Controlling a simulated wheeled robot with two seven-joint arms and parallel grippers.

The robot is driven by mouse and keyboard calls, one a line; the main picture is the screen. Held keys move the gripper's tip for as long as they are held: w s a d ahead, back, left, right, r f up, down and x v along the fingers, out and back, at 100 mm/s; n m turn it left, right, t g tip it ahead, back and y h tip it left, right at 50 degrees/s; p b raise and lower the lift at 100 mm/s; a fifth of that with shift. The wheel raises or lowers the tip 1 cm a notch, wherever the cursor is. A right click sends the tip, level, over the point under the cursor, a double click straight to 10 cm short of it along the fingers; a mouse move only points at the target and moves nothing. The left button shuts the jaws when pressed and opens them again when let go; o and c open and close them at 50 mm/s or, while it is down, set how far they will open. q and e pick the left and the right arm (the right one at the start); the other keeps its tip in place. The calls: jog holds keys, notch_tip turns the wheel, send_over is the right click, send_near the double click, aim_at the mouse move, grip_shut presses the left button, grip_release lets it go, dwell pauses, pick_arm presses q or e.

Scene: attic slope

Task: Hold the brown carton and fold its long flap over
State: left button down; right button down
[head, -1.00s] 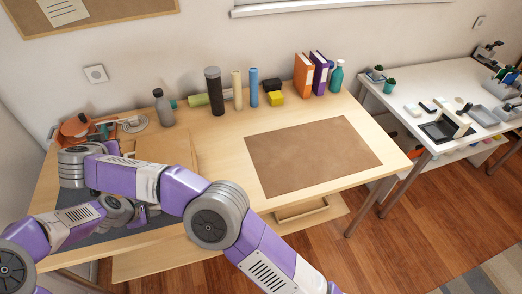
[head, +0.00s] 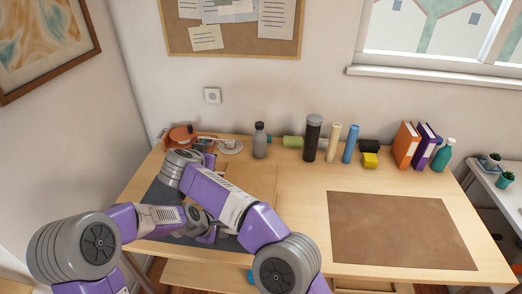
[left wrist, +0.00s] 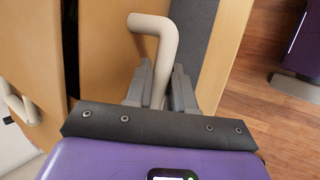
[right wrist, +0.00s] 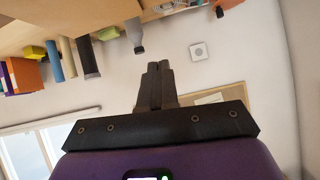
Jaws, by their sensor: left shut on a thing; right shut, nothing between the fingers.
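The brown carton (head: 258,184) lies at the left of the desk, partly hidden behind my arms; a flat tan panel of it shows. In the left wrist view its brown surface (left wrist: 110,35) is close up at the left. My left gripper (left wrist: 152,85) is shut on a cream bent handle (left wrist: 152,30), beside the carton; where the handle joins is not clear. In the head view my left gripper (head: 212,236) is low at the front of the carton. My right gripper (right wrist: 157,75) is shut and empty, near the carton's far side, with the wall beyond it.
A dark mat (head: 160,196) lies under the carton area. An orange lamp (head: 182,135), grey bottle (head: 260,142), dark cylinder (head: 311,138) and yellow block (head: 370,160) stand along the back. A brown desk pad (head: 400,230) lies at the right, bare.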

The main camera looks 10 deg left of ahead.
jog(key=d+r+m+y, duration=0.2)
jog(key=d+r, duration=0.2)
jog(key=d, duration=0.3)
jog(key=d+r+m+y, duration=0.2)
jog(key=d+r, duration=0.3)
jog(key=d, duration=0.3)
jog(key=d+f+m+t+y, duration=0.1)
jog(key=d+m+y, duration=0.1)
jog(key=d, duration=1.3)
jog(key=shift+s+f+t+y, duration=0.25)
jog(key=shift+s+t+y, duration=0.15)
jog(key=shift+s, duration=0.05)
pick_arm(q)
jog(key=c, duration=1.6)
grip_release()
